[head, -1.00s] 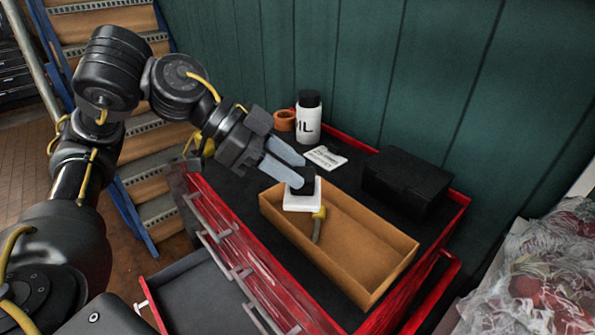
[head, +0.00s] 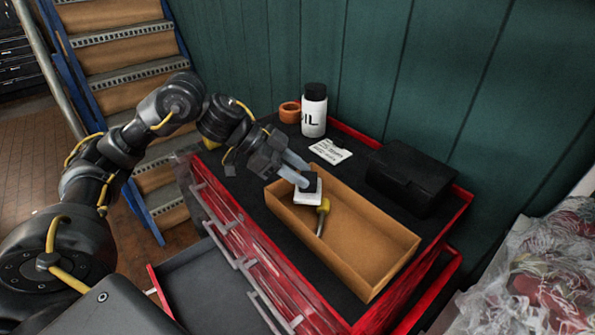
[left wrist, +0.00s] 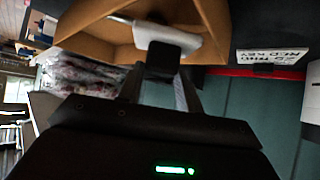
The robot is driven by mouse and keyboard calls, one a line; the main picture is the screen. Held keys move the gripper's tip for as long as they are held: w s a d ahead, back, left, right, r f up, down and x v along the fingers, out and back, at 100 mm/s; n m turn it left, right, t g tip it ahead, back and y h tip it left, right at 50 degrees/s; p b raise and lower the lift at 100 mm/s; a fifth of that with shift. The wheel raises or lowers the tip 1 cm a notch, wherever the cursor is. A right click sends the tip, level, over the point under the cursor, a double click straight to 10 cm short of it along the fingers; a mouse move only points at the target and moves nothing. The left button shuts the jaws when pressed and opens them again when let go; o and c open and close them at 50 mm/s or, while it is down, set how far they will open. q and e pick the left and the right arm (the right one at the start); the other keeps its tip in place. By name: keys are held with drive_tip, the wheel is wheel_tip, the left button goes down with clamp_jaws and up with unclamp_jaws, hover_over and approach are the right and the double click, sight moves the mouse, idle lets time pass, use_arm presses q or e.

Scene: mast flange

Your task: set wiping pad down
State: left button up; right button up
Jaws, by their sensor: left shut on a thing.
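The wiping pad (head: 308,196) is white with a black grip block on top. It is at the left end of the open tan box (head: 378,283), at about rim height; I cannot tell whether it touches the box. My left gripper (head: 303,178) is shut on the pad's black grip. In the left wrist view the pad (left wrist: 168,38) shows beyond the fingers (left wrist: 170,85), over the tan box (left wrist: 105,40). My right gripper is not in view.
A yellow-handled tool (head: 323,212) lies in the box by the pad. A black case (head: 408,180), oil bottle (head: 314,112), orange ring (head: 290,112) and white card (head: 330,151) stand around it on the red cabinet's top. A drawer (head: 215,285) is open below.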

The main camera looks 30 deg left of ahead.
use_arm(q)
drive_tip(key=shift+f, duration=0.35)
drive_tip(key=shift+f, duration=0.1)
drive_tip(key=shift+f, duration=0.25)
drive_tip(key=o, duration=1)
